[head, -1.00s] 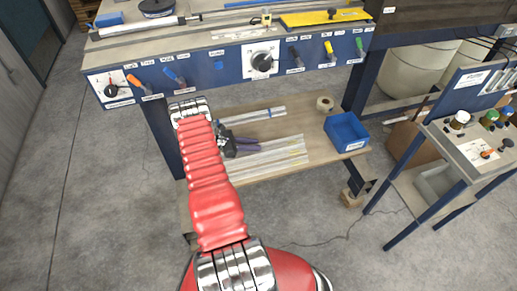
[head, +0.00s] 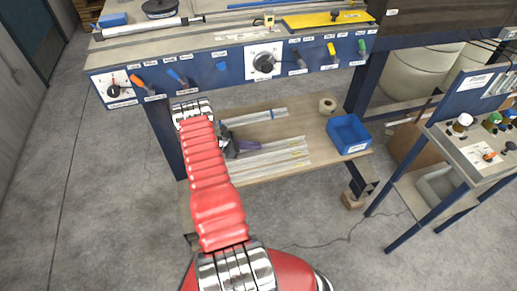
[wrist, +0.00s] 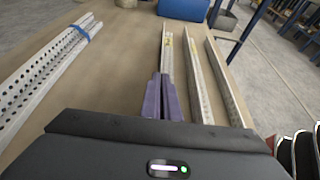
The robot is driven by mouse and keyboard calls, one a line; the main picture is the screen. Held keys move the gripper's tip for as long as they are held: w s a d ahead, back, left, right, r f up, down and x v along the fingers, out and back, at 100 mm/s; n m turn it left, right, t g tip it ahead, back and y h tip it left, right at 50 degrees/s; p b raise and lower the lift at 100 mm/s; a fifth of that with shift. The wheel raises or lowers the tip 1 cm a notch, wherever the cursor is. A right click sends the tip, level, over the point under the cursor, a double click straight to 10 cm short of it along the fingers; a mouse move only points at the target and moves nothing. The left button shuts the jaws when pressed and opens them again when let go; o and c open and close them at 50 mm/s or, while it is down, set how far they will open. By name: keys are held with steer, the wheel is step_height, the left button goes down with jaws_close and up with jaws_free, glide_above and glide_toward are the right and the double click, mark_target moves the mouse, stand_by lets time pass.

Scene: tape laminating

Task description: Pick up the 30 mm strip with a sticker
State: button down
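Several long pale perforated strips lie on the wooden lower shelf. In the wrist view, a strip with a yellow sticker (wrist: 167,48) runs straight ahead from my gripper (wrist: 161,78). The purple fingers are close together on that strip, and its near part is hidden by them and by the gripper body. A second strip with a yellow mark (wrist: 195,75) lies just to its right, and another strip (wrist: 225,80) lies further right. In the head view, my gripper (head: 252,146) is low over the shelf at the strips' left ends. Which strip is 30 mm wide cannot be read.
A strip bundle with a blue band (wrist: 55,65) lies to the left on the shelf. A blue bin (head: 348,134) and a tape roll (head: 327,106) stand at the shelf's right. The blue bench panel (head: 215,75) with knobs overhangs the shelf from above.

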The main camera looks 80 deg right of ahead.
steer(key=shift+r, duration=0.1)
step_height(320, 180, up, 10)
stand_by(0.6)
stand_by(0.5)
